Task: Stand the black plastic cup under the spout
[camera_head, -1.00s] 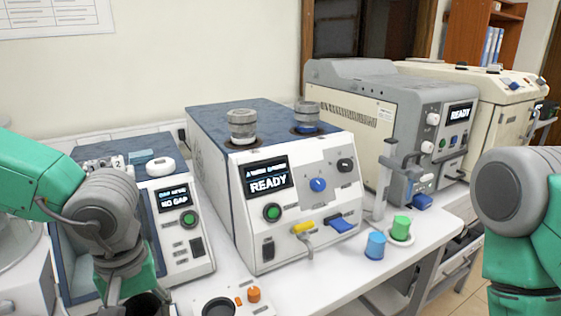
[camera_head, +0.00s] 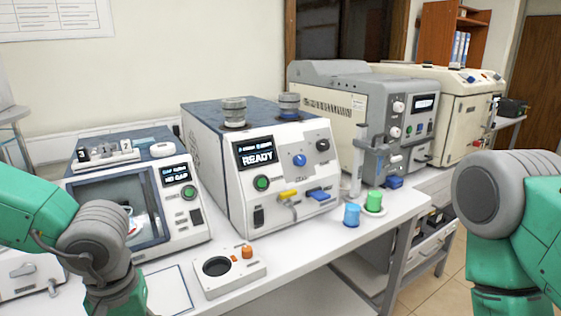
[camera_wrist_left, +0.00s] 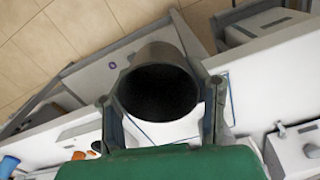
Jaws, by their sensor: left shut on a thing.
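The black plastic cup (camera_wrist_left: 158,92) shows in the left wrist view with its dark open mouth facing the camera. My left gripper (camera_wrist_left: 165,85) is shut on it, a finger on either side. In the head view my left arm comes in at the lower left, and the cup and gripper are out of frame below. In the head view a small spout (camera_head: 293,211) with a yellow handle (camera_head: 289,194) sticks out low on the front of the middle white and blue machine (camera_head: 217,170). My right arm is at the right edge; its gripper is not in view.
A small white device (camera_head: 242,277) with a round dark recess and an orange knob stands before the middle machine. A blue cup (camera_head: 352,215) and a green one (camera_head: 374,200) stand to the right. A windowed machine (camera_head: 183,225) is at left. The front bench is mostly clear.

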